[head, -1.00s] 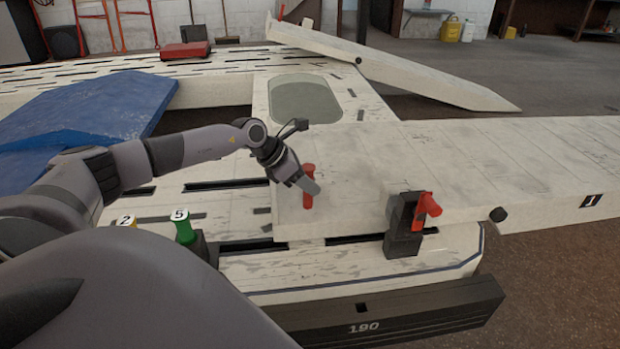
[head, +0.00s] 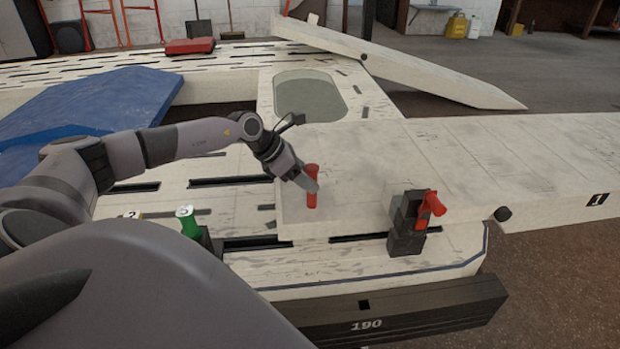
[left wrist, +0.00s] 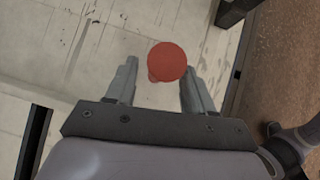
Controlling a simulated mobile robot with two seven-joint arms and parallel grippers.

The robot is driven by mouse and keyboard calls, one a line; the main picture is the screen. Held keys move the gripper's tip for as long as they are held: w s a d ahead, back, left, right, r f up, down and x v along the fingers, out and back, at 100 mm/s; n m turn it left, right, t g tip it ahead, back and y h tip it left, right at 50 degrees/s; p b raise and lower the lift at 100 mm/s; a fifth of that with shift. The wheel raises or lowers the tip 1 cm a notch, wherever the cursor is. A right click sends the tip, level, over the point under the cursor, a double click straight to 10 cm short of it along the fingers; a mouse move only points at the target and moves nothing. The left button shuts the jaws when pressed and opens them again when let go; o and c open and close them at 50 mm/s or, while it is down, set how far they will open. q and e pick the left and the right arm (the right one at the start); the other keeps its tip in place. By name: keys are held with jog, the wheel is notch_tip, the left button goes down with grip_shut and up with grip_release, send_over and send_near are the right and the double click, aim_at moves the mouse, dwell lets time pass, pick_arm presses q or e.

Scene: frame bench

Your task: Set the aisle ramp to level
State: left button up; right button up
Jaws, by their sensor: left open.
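A pale flat ramp (head: 450,150) marked 1 reaches from the bench out to the right. A red upright handle (head: 312,202) stands near its left end. My left gripper (head: 308,184) is open at the handle's upper part, and a finger covers some of it. In the left wrist view, the handle's round red top (left wrist: 167,60) shows between the fingertips of my gripper (left wrist: 160,68), nearer the right finger, with gaps visible. A second ramp (head: 400,65) slopes down to the right at the back. My right gripper is not in view.
A black block (head: 406,222) with a red lever (head: 431,208) stands at the ramp's near edge. A green knob (head: 188,224) is left of it. A blue slab (head: 90,105) lies at the left, a red box (head: 190,46) behind. The ramp's middle is clear.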

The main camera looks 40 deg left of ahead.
pick_arm(q)
jog(key=p+v, duration=0.1)
jog(key=v, duration=0.4)
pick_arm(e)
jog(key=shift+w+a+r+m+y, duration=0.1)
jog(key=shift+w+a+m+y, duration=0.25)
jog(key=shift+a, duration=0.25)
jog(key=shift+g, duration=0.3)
